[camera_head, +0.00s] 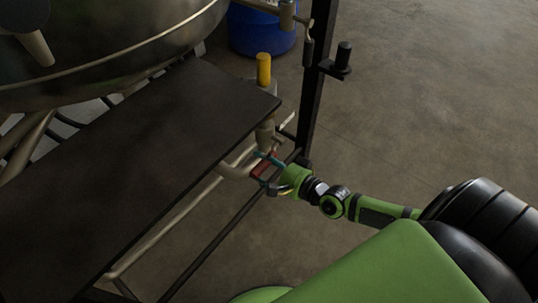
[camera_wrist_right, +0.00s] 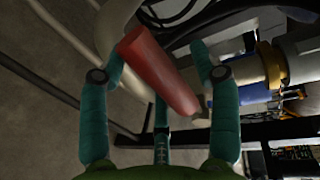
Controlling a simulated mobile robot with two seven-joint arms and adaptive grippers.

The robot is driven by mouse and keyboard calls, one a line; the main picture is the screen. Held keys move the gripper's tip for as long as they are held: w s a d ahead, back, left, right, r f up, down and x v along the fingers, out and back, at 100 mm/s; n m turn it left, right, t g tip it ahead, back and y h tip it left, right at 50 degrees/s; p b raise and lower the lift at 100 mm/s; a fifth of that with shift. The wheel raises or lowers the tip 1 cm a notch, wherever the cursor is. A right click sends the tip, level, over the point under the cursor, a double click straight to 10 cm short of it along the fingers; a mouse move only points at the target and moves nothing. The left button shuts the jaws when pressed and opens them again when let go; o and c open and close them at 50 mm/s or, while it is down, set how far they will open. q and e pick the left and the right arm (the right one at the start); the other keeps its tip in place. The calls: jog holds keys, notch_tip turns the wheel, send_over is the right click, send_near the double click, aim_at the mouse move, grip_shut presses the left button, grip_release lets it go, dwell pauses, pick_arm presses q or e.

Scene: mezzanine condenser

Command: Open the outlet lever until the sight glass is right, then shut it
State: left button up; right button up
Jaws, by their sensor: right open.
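The outlet lever appears to be the red bar (camera_wrist_right: 157,72) in the right wrist view, tilted between the teal fingers of my right gripper (camera_wrist_right: 158,62). The fingers stand apart on either side of it, and I cannot tell whether any touches it. In the head view the red lever (camera_head: 265,170) shows small beside the pipe, partly hidden by my right gripper (camera_head: 268,164). A yellow upright cylinder (camera_head: 264,68) stands above the pipe fitting; I cannot tell whether it is the sight glass or read a level. My left gripper is not in view.
A dark flat platform (camera_head: 150,150) lies left of the lever, under a large metal vessel (camera_head: 110,50). A black post (camera_head: 313,90) and a lower rail stand close to the gripper. A blue drum (camera_head: 262,30) is behind. The floor at the right is clear.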

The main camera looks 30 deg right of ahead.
jog(key=v, duration=1.2)
jog(key=shift+a, duration=0.1)
